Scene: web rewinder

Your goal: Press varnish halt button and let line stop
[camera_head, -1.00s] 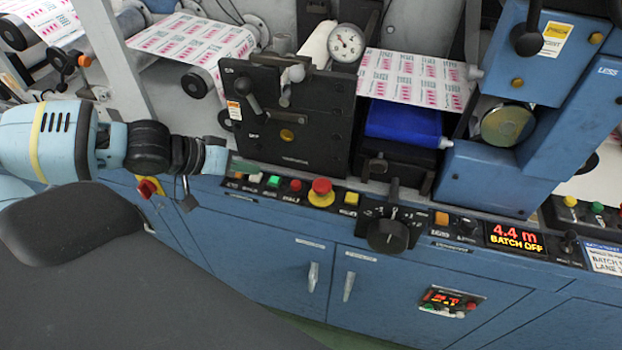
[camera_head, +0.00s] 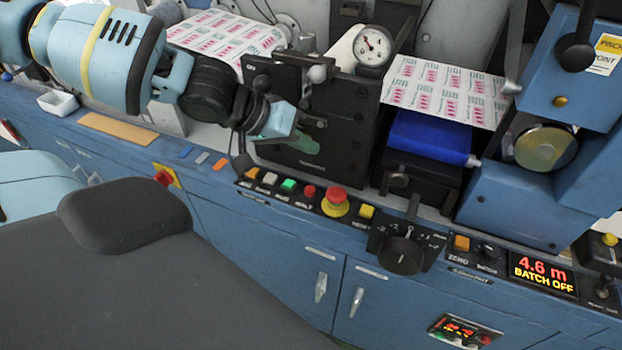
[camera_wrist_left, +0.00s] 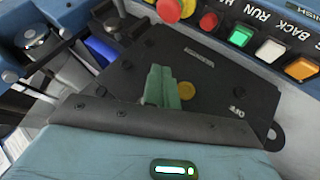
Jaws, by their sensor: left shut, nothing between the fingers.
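The button panel (camera_head: 262,194) runs along the front of the blue machine. The small red button (camera_head: 309,192), apparently labelled HALT, sits between the green button (camera_head: 289,185) and the red mushroom button on its yellow base (camera_head: 336,200). In the left wrist view the small red button (camera_wrist_left: 208,22) is at the top, under an inverted, cut-off label ending in "NISH". My left gripper (camera_head: 306,145) is shut and empty, in front of the black plate, above and apart from the buttons. Its green fingers (camera_wrist_left: 163,87) show in the left wrist view. My right gripper is out of view.
The batch display (camera_head: 541,272) reads 4.6 m, BATCH OFF. A black rotary knob (camera_head: 404,255) stands right of the yellow button (camera_head: 365,213). A pressure gauge (camera_head: 373,46) and printed web (camera_head: 445,92) are behind. A red switch (camera_head: 165,178) is at left.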

